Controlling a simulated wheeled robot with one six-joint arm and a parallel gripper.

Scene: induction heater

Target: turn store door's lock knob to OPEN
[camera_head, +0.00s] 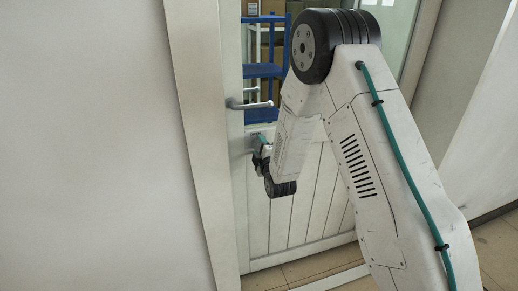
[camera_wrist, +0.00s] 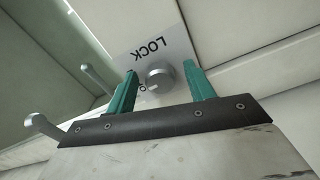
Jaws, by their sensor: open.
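The lock knob (camera_wrist: 165,85) is a round grey metal knob on a light plate (camera_wrist: 176,48) lettered LOCK, which appears upside down in the wrist view. Part of the plate's other lettering is hidden. My gripper (camera_wrist: 159,70) is open, with one teal finger on each side of the knob. I cannot tell whether either finger touches it. In the head view my gripper (camera_head: 262,147) is at the left side of the white store door (camera_head: 310,205), below its lever handle (camera_head: 250,104). The knob is hidden there.
The lever handle (camera_wrist: 97,78) also shows left of my gripper in the wrist view. The door frame (camera_head: 200,130) and a bare wall (camera_head: 90,150) stand to the left. Blue shelving (camera_head: 263,71) with boxes shows through the door's window.

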